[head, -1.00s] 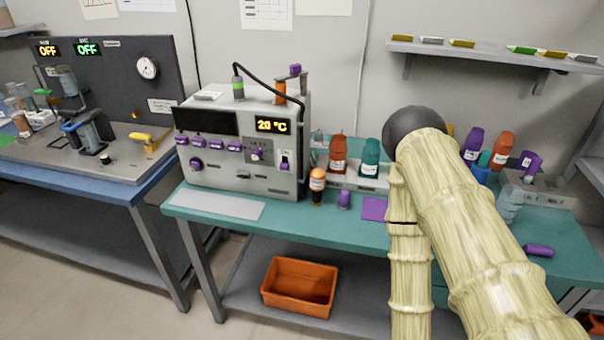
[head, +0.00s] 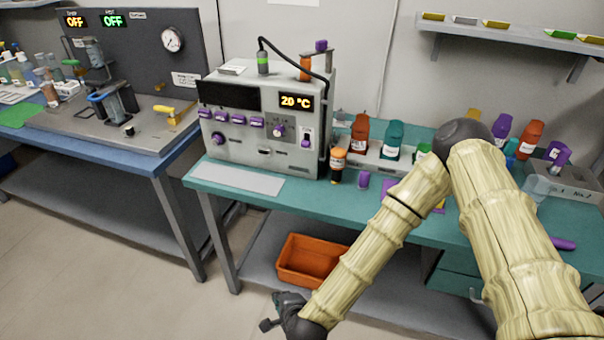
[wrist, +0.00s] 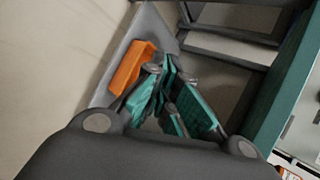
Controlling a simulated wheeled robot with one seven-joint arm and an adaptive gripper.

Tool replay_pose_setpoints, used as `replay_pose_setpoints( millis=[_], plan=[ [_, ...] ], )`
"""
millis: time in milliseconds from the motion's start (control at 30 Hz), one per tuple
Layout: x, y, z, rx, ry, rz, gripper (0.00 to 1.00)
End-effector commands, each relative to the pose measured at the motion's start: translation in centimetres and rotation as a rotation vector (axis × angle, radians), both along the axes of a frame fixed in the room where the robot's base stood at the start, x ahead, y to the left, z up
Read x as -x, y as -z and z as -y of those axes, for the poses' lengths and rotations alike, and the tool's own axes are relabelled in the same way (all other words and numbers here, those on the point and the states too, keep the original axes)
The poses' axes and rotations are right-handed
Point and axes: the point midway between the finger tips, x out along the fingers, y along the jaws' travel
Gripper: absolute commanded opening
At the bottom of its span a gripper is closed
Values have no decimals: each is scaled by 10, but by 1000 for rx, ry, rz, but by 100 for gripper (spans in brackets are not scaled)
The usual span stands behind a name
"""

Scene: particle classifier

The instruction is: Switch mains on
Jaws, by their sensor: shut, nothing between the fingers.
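A grey analyser box (head: 262,165) stands on the teal bench. Its left display (head: 228,95) is dark and its small right display (head: 296,101) reads 20 °C. A small panel with a purple and white switch (head: 307,138) sits at the right of its front; I cannot tell the switch's position or read its label. My gripper (wrist: 166,80) is shut and empty, with teal pads on its fingers. In the head view my gripper (head: 272,312) is dark and low, in front of the bench, well below and apart from the analyser. The analyser is outside the wrist view.
An orange bin (head: 308,262) sits on the bench's lower shelf, and also shows beside my fingers in the wrist view (wrist: 131,78). Several bottles (head: 392,140) stand right of the analyser. A blue bench (head: 150,163) with displays reading OFF is at left. Floor before the benches is clear.

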Motion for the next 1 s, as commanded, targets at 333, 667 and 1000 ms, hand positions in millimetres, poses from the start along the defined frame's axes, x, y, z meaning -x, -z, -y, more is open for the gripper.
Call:
replay_pose_setpoints(
  millis=[333, 667, 1000],
  plan=[
    [-143, -162, -24, -748, 832, 182, 0],
    [-198, -251, 20, -1189, 1263, 304, 0],
    [-201, -259, 25, -1229, 1299, 318, 0]
  ],
)
